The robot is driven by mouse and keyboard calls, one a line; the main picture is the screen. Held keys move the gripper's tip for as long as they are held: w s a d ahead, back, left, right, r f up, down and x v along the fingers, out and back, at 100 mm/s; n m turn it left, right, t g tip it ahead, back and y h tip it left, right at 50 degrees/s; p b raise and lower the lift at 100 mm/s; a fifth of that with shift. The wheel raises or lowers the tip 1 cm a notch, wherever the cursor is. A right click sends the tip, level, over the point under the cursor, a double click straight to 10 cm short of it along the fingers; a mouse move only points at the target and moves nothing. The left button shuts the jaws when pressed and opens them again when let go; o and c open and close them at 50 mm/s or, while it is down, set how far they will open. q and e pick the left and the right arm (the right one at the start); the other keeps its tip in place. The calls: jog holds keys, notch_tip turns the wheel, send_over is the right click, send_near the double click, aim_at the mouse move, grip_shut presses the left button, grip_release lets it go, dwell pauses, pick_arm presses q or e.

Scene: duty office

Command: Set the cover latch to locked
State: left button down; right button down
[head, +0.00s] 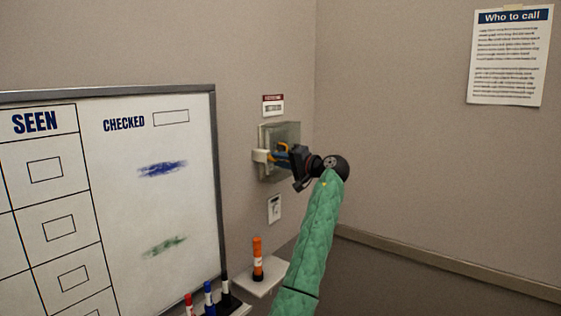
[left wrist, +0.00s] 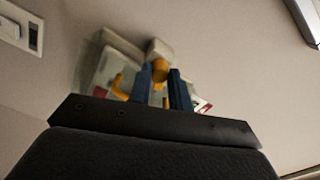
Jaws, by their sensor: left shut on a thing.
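A boxy see-through cover (head: 291,134) is fixed on the wall near the corner, and a pale block-shaped latch (head: 260,155) sticks out at its left side. My left gripper (head: 270,157), with blue fingers, reaches in front of the cover from the right and is shut on the latch. In the left wrist view, the blue fingers (left wrist: 160,78) close in on the pale latch (left wrist: 159,48), with orange parts between and beside them. The cover (left wrist: 112,62) shows behind, partly hidden by the fingers. I cannot read the latch's setting. My right gripper is not in view.
A red-and-white label (head: 273,105) is above the cover and a white wall plate (head: 274,208) below it. An orange marker (head: 257,260) stands on a small shelf (head: 262,283). A whiteboard (head: 150,210) is at the left. A notice (head: 508,60) hangs at the right.

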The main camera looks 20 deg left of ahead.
pick_arm(q)
jog(key=m+p, duration=0.1)
jog(key=m, duration=0.5)
jog(key=shift+r+p, duration=0.1)
jog(key=shift+p, duration=0.3)
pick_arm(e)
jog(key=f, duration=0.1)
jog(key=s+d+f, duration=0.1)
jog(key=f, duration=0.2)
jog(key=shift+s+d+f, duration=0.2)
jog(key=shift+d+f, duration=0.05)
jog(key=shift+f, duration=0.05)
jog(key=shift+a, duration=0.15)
pick_arm(q)
jog(key=c, duration=1.3)
grip_release()
jog(key=shift+d, duration=0.1)
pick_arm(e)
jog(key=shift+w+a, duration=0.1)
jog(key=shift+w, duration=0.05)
pick_arm(q)
jog(key=shift+d, duration=0.1)
